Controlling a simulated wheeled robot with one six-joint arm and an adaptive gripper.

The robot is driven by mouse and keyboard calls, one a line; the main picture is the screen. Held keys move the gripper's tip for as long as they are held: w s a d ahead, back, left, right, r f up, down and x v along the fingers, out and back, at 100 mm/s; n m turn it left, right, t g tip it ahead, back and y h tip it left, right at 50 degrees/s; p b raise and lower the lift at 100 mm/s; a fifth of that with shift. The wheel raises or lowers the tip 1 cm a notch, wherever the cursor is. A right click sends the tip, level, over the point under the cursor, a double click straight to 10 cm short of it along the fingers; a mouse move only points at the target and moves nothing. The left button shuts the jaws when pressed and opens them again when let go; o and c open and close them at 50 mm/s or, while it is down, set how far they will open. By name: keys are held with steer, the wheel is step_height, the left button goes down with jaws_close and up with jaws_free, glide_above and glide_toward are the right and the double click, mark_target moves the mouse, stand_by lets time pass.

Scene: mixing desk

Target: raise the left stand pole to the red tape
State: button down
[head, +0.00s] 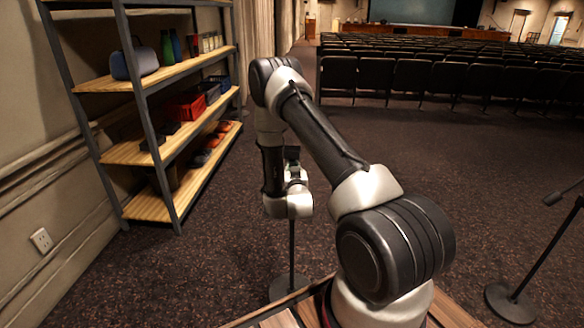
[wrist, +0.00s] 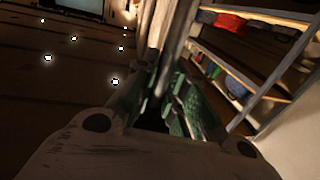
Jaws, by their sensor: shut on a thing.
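The left stand rises from a round dark base (head: 289,287), and its thin dark pole (head: 291,245) runs upright to my wrist in the head view. My arm hides the upper pole there, and my gripper is mostly hidden behind my wrist. In the wrist view my gripper (wrist: 170,98) has its green-padded fingers on both sides of the pole (wrist: 180,42) and is shut on it. The pole looks tilted in that view. I cannot make out red tape in either view.
A second stand (head: 545,250) with a round base is at the right. A shelf unit (head: 142,152) with bins and shoes stands at the left by the wall. Rows of dark seats (head: 420,80) are farther back. Carpet between them is clear.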

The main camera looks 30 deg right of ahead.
step_height(320, 180, up, 12)
steer(key=shift+r, duration=0.1)
stand_by(0.4)
steer(key=c, duration=1.5)
jaws_free()
steer(key=shift+o, duration=0.2)
steer(key=shift+s+a, duration=0.25)
steer(key=shift+s, duration=0.2)
steer(key=v, duration=1.1)
